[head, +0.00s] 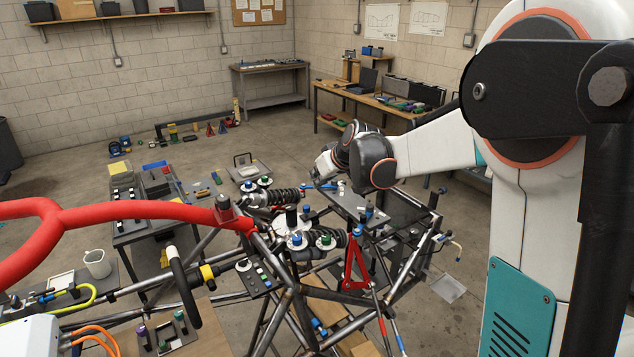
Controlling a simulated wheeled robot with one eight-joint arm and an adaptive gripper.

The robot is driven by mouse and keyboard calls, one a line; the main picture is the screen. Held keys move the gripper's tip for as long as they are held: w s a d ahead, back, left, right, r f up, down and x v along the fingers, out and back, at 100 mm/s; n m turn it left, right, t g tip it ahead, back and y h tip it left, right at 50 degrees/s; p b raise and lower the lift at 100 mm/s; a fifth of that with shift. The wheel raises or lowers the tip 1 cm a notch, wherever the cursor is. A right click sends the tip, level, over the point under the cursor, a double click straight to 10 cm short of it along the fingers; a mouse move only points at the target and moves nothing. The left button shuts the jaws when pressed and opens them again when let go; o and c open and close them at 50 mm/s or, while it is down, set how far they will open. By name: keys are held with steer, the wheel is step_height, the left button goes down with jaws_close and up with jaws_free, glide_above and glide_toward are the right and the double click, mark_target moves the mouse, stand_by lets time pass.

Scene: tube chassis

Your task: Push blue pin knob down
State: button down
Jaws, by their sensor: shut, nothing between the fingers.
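My arm reaches in from the right, and its end, my gripper (328,166), is over the far middle of the tube chassis (287,290). It is small here and partly hidden by my wrist; it is shut with nothing held. Several small blue-topped knobs show on the chassis. One blue knob (297,239) stands on a white disc beside a green one (325,240). Another blue knob (265,181) is on a white disc further back left. A blue cap (369,211) is below my wrist by a grey plate (350,202). I cannot tell which is the pin knob.
A red tube (130,213) crosses the left foreground. A black coil spring (270,197) lies across the chassis. A red triangular bracket (355,266) stands at centre right. A cart with trays (150,228) is at left; workbenches line the back. Floor behind is mostly open.

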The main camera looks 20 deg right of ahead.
glide_above(308, 207)
steer(key=f, duration=0.5)
steer(key=shift+s+f, duration=0.15)
steer(key=shift+s, duration=0.05)
step_height(308, 207, down, 2)
steer(key=shift+w+f, duration=0.15)
steer(key=shift+f, duration=0.95)
